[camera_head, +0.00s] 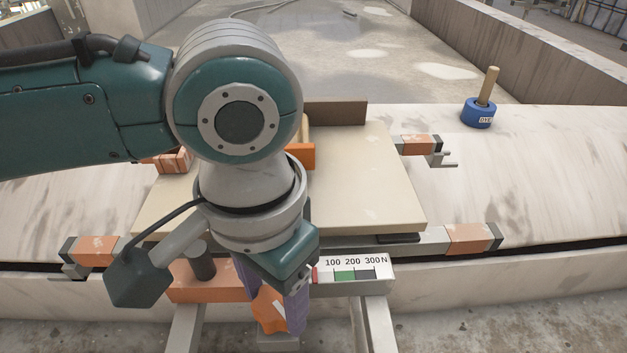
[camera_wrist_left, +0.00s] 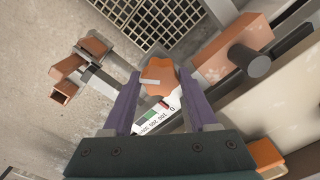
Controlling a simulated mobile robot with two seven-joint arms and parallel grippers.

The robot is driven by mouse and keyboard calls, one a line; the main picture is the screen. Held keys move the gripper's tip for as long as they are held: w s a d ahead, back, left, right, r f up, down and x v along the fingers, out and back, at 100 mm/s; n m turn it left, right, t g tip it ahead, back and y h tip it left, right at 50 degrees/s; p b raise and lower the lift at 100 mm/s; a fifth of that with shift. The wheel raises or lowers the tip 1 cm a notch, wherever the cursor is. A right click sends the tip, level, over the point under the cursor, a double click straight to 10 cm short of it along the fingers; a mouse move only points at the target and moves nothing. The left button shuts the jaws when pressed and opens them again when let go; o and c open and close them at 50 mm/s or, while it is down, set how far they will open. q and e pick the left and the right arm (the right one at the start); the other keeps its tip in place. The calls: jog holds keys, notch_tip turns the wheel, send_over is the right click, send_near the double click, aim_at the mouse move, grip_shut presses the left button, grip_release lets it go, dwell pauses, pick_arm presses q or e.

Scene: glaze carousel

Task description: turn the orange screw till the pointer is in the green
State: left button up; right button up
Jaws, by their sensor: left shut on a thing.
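The orange screw (camera_head: 268,312) is a lobed knob with a pale stripe, at the bottom of the head view. It also shows in the left wrist view (camera_wrist_left: 158,74). My left gripper (camera_head: 276,308) points down with its purple fingers on either side of the knob and is shut on it; in the left wrist view the fingers (camera_wrist_left: 157,88) flank it. Beside it is a white scale (camera_head: 350,262) marked 100, 200, 300 N, with a green block (camera_head: 344,275) and a dark block. A small red mark shows at the scale's left end; I cannot tell whether it is the pointer. My right gripper is out of view.
A pale board (camera_head: 375,190) lies behind, with orange-and-grey clamps (camera_head: 472,238) around it. A dark upright cylinder (camera_head: 201,262) stands close left of my gripper. A blue weight with a wooden handle (camera_head: 478,112) is far right. A floor grate (camera_wrist_left: 160,20) shows in the wrist view.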

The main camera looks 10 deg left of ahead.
pick_arm(q)
jog(key=c, duration=0.4)
jog(key=shift+r+m+p, duration=0.15)
jog(key=shift+m+p, duration=0.25)
jog(key=shift+p, duration=0.3)
jog(key=shift+r+m+p, duration=0.1)
jog(key=shift+m+p, duration=0.9)
jog(key=shift+p, duration=0.25)
jog(key=m+p, duration=0.2)
jog(key=m, duration=0.1)
jog(key=shift+f+m+p, duration=0.2)
jog(key=shift+m+p, duration=0.65)
jog(key=shift+m, duration=0.65)
